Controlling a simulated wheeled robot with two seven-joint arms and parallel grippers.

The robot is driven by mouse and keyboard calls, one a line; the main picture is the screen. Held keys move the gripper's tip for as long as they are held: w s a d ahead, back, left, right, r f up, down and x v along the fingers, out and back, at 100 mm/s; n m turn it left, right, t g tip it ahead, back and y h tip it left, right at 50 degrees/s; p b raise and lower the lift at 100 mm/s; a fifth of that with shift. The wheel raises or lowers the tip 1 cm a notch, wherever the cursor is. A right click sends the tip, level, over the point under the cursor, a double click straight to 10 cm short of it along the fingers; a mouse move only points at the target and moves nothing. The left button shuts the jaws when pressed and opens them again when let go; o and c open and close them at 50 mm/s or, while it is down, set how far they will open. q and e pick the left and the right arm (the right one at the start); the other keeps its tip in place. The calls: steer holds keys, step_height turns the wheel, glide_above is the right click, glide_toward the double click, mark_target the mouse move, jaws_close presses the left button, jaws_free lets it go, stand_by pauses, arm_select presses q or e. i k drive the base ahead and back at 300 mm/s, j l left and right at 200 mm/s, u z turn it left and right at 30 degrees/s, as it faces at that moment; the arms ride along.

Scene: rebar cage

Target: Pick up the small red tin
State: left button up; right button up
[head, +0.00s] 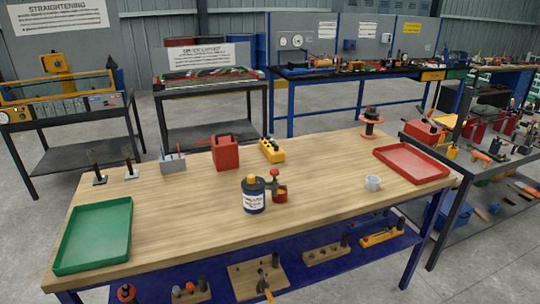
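A small red tin-like item (281,195) stands on the wooden workbench (190,225), near the middle of its front half. A brown and red knobbed part (274,178) rises at its left side; I cannot tell whether it belongs to it. A larger dark blue can (253,197) with a white label and yellow cap stands close on its left. I cannot tell whether the two touch. Neither of my grippers is in view.
A green tray (93,238) lies at the left end, a red tray (411,163) at the right. A red box (225,154) and yellow block (272,150) stand behind. Bare wood lies between the tin and mug.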

mark_target(282, 197)
steer(key=i+l+z, duration=0.25)
steer(key=i, duration=0.3)
steer(key=i+j+z, duration=0.1)
steer(key=i+z, duration=0.2)
steer(key=i, duration=0.3)
